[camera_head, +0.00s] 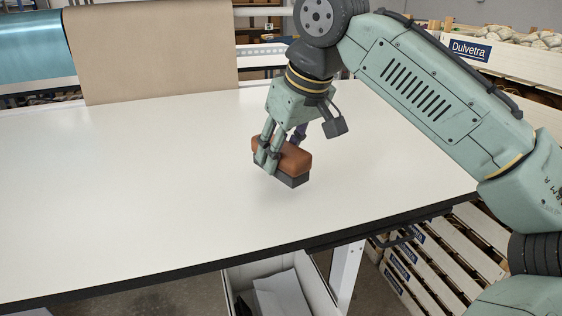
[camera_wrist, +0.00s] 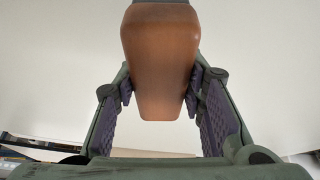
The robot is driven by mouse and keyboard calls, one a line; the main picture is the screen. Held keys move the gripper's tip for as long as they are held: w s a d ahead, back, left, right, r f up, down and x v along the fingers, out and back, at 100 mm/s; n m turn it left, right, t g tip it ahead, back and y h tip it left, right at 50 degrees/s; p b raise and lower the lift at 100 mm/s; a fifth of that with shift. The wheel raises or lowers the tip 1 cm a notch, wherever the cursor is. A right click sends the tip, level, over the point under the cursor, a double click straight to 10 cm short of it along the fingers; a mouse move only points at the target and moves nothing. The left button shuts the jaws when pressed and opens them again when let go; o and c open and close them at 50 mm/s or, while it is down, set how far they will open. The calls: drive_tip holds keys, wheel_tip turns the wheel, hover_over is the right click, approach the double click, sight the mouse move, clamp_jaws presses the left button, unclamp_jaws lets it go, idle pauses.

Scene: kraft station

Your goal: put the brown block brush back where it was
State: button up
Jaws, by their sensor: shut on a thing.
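The brown block brush (camera_head: 293,160) has a brown body on a dark grey base. My gripper (camera_head: 271,153) is shut on its body, with fingers on both sides, over the right half of the white table (camera_head: 140,175). In the wrist view the brush (camera_wrist: 160,60) fills the upper middle, between the purple pads of my gripper (camera_wrist: 160,105). The dark base shows only as a thin strip at the top edge there. I cannot tell for sure whether the base touches the table or hangs just above it.
The tabletop is otherwise bare. Brown kraft paper (camera_head: 150,50) hangs at the back edge, beside a teal roll (camera_head: 32,45). A bin (camera_head: 280,290) stands under the front edge. Slatted crates (camera_head: 440,255) are at the lower right, and a crate labelled Dulvetra (camera_head: 500,65) stands behind right.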

sight(281, 167)
drive_tip(key=shift+s+f, duration=0.15)
drive_tip(key=shift+f, duration=1.4)
drive_tip(key=shift+f, duration=0.2)
drive_tip(key=o, duration=1.1)
drive_tip(key=shift+r, duration=0.1)
drive_tip(key=shift+r, duration=0.25)
drive_tip(key=v, duration=1.1)
drive_tip(key=shift+d+r, duration=0.1)
drive_tip(key=shift+r, duration=0.25)
